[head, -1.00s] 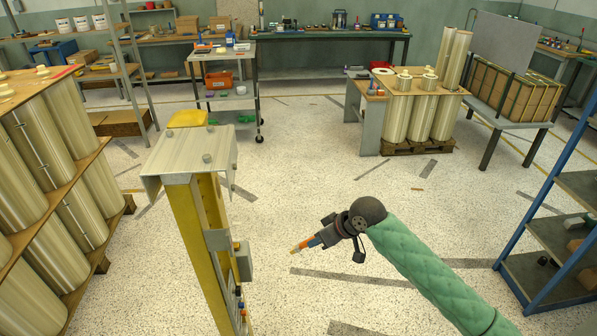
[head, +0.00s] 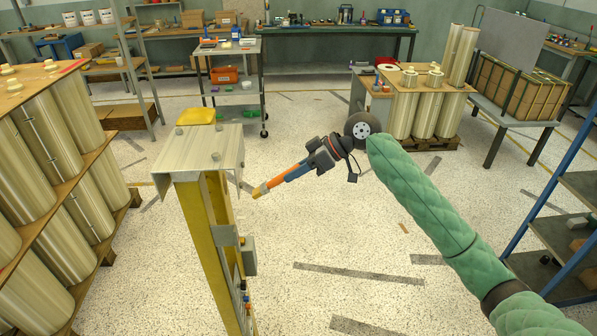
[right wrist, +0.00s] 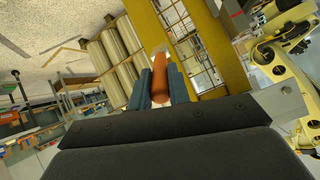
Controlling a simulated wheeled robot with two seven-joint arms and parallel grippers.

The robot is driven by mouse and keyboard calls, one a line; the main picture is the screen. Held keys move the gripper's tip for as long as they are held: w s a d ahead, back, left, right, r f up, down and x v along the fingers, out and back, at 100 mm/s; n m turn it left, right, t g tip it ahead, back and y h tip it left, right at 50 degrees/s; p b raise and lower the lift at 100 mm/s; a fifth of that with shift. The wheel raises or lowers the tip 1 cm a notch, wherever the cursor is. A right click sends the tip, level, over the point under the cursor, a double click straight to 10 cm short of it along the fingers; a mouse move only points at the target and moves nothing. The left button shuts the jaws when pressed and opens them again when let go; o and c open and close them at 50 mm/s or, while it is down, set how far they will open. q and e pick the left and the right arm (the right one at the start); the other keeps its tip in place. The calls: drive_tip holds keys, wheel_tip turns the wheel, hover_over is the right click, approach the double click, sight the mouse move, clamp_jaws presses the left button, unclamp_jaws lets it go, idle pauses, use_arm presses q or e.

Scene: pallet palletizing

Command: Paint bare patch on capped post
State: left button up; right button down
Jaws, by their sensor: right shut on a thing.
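The capped post (head: 200,235) is yellow and upright, with a flat pale metal cap (head: 205,150) with bolt heads on top. My right gripper (head: 297,171) is shut on an orange-handled brush (head: 276,182), right of the post and a little below cap level. The brush points left and down, its tip close to the post's right side; I cannot tell if it touches. In the right wrist view, the orange handle (right wrist: 160,85) sits between the blue fingers, with the yellow post (right wrist: 190,40) behind its tip. I cannot make out the bare patch. My left gripper is not in view.
A grey plate and box (head: 248,257) are fixed to the post's right side. Stacked pale cylinders (head: 45,145) stand close on the left. A blue-framed shelf (head: 545,190) is at the right. A trolley (head: 232,75) stands behind; the floor between is open.

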sight(275, 179)
drive_tip(key=shift+a, duration=1.95)
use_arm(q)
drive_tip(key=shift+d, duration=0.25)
use_arm(e)
drive_tip(key=shift+a, duration=0.65)
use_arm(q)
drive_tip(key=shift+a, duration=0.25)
